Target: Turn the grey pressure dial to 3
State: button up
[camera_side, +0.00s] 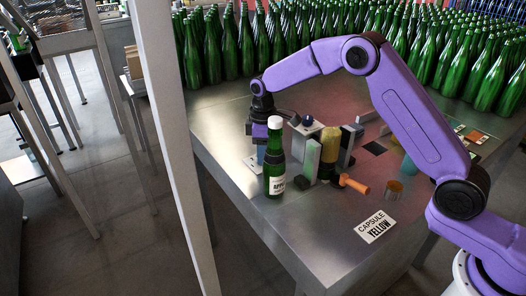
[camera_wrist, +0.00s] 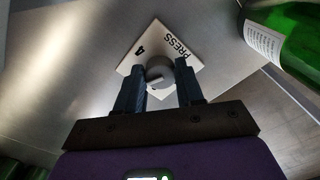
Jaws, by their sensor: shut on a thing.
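The grey pressure dial (camera_wrist: 159,70) sits on a white plate (camera_wrist: 136,61) in the wrist view. The plate carries the word PRESS and a figure that reads as 4; other marks are covered or unreadable. My gripper (camera_wrist: 160,75) has a dark finger on each side of the dial and is shut on it. A pale mark shows on the dial's face, but I cannot read its setting. In the side view my gripper (camera_side: 260,148) points down behind a labelled green bottle, and the dial is hidden there.
The labelled green bottle (camera_side: 275,165) stands upright close beside my gripper, and shows at the wrist view's upper right (camera_wrist: 290,35). Blocks (camera_side: 309,162), a yellow-topped piece (camera_side: 330,145) and an orange handle (camera_side: 354,184) stand right of it. A CAPSULE YELLOW card (camera_side: 374,228) lies in front.

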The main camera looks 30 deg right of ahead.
jog(key=shift+m, duration=0.6)
jog(key=o, duration=1)
jog(key=shift+o, duration=0.2)
notch_tip(320, 180, up, 18)
jog(key=shift+f, duration=0.25)
